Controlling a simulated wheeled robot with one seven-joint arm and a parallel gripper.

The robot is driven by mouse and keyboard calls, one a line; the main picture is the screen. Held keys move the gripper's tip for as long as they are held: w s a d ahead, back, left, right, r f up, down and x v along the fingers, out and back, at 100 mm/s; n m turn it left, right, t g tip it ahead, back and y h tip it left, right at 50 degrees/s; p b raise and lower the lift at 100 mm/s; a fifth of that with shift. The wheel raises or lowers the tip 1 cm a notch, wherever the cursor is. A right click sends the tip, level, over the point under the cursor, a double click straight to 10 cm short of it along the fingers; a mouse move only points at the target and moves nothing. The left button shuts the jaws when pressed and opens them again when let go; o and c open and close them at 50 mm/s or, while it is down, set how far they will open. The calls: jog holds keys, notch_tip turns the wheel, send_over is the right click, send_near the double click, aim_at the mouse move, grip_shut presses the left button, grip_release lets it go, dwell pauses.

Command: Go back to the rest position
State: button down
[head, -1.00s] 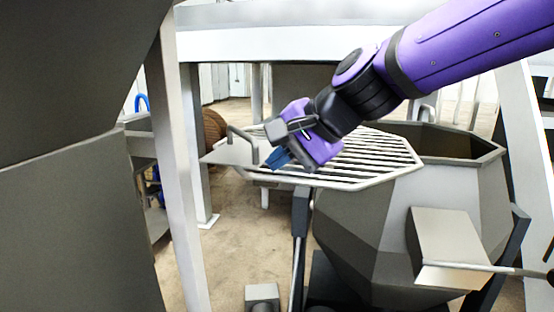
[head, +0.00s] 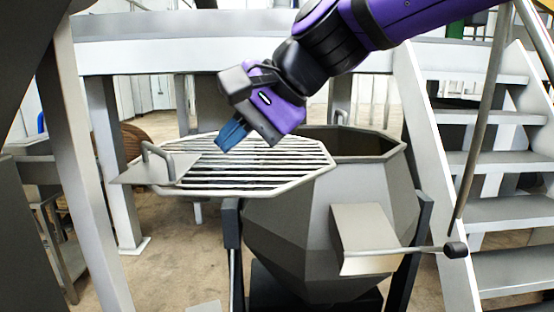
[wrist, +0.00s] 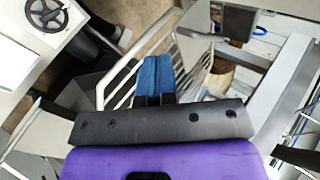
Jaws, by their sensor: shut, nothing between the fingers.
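My gripper (head: 231,134) has a purple body and blue fingers. It is shut and empty in the head view, held above the slatted grate. In the wrist view the blue fingers (wrist: 155,78) are together, side by side. The slatted grate (head: 290,183) has a flat plate with a handle (head: 158,165) at its left end. The grate is swung out to the left of the grey faceted hopper (head: 335,220), whose top is partly open. I cannot tell whether the gripper touches anything, but it looks clear of the grate.
A grey box with a rod lever (head: 370,240) sticks out from the hopper's front. White stairs (head: 490,160) rise at the right. White posts (head: 85,160) stand at the left, and a white beam (head: 200,52) crosses behind. A handwheel (wrist: 46,14) shows in the wrist view.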

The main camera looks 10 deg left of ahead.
jog(key=d+f+t+h, duration=0.2)
jog(key=d, duration=1.1)
jog(key=d+f+t+h, duration=0.2)
jog(key=d+h, duration=0.1)
jog(key=d, duration=0.9)
jog(key=s+d+f+h, duration=0.2)
jog(key=s+d+f, duration=0.1)
jog(key=d, duration=0.6)
jog(key=s+d+f+h, duration=0.2)
jog(key=s+d, duration=0.3)
jog(key=d, duration=0.3)
jog(key=shift+d+f+n+t, duration=0.3)
jog(key=shift+d+f+n, duration=0.1)
jog(key=shift+f, duration=0.2)
